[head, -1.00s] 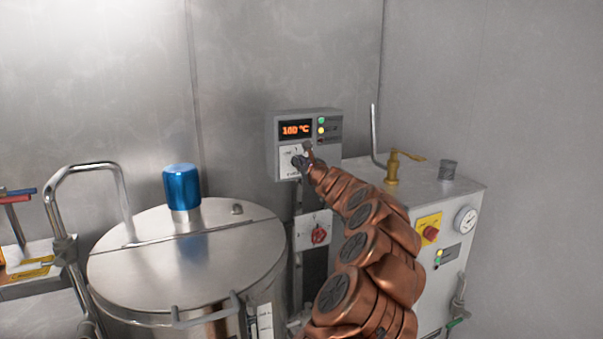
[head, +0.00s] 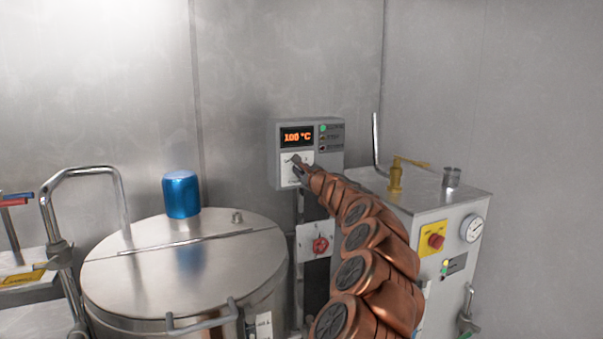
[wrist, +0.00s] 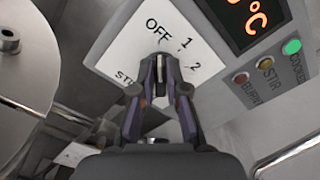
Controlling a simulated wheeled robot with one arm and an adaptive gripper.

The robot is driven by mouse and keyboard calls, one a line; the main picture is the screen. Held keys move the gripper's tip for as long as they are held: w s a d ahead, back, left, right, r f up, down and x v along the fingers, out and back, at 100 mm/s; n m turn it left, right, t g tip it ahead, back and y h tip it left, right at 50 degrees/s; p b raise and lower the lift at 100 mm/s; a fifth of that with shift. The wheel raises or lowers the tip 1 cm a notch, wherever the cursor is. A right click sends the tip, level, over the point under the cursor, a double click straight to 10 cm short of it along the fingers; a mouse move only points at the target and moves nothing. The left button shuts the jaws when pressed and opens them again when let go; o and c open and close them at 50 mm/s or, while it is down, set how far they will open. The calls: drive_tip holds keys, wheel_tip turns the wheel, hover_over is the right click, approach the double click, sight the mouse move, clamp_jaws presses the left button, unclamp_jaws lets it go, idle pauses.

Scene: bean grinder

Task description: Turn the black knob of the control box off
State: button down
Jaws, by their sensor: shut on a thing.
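The grey control box (head: 332,170) is on the wall in the head view. Its display (head: 297,137) reads 100 °C in orange. In the wrist view its white dial plate (wrist: 130,45) shows OFF, 1, 2 and a partly covered label starting with ST. My gripper (wrist: 160,66) is shut on the black knob (wrist: 161,48), which is mostly hidden by the fingertips. In the head view my gripper (head: 297,164) covers the dial area. The knob's exact pointing direction is hard to tell.
A steel drum (head: 150,280) with a blue cap (head: 181,193) stands left of my arm. A white cabinet (head: 400,200) with a brass valve (head: 396,176) and gauge (head: 471,228) stands right. A red switch (head: 320,245) is below the box.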

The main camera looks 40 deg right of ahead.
drive_tip(key=c, duration=1.2)
unclamp_jaws()
drive_tip(key=shift+s, duration=0.1)
drive_tip(key=shift+v, duration=0.75)
drive_tip(key=shift+s+a+r, duration=0.1)
drive_tip(key=shift+s+a, duration=0.15)
drive_tip(key=shift+s, duration=0.4)
approach(300, 169)
drive_tip(key=shift+s, duration=0.9)
drive_tip(key=shift+s+a, duration=0.5)
drive_tip(key=shift+a, duration=0.1)
